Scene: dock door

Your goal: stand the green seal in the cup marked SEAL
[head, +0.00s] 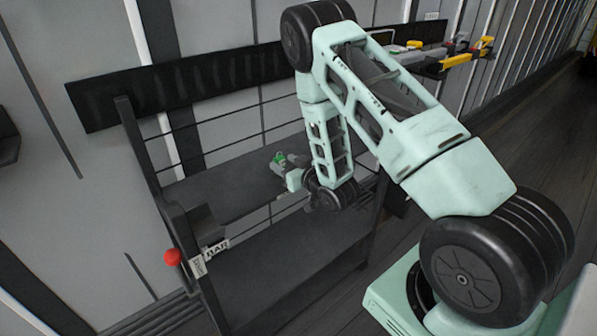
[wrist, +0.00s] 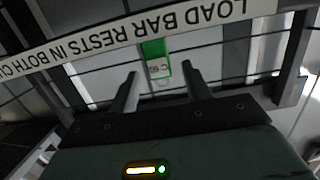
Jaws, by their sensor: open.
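The green seal (wrist: 154,48) is in the wrist view, with a white tag end (wrist: 159,68) bearing upside-down characters. It hangs or stands in front of a thin rail; I cannot tell which. My gripper (wrist: 160,71) is open, with a finger on each side of the seal's near end and no visible contact. In the head view the green seal (head: 279,157) shows small beside my gripper (head: 288,167), over the rack's upper shelf. No cup clearly marked SEAL can be read in either view.
A dark rack (head: 225,190) with rails and two shelves stands against the wall. A dark holder (head: 206,225) with a BAR label (head: 216,250) and a red ball (head: 172,257) are at its near post. A white lettered strip (wrist: 200,28) crosses the wrist view. Yellow-ended tools (head: 470,55) lie far right.

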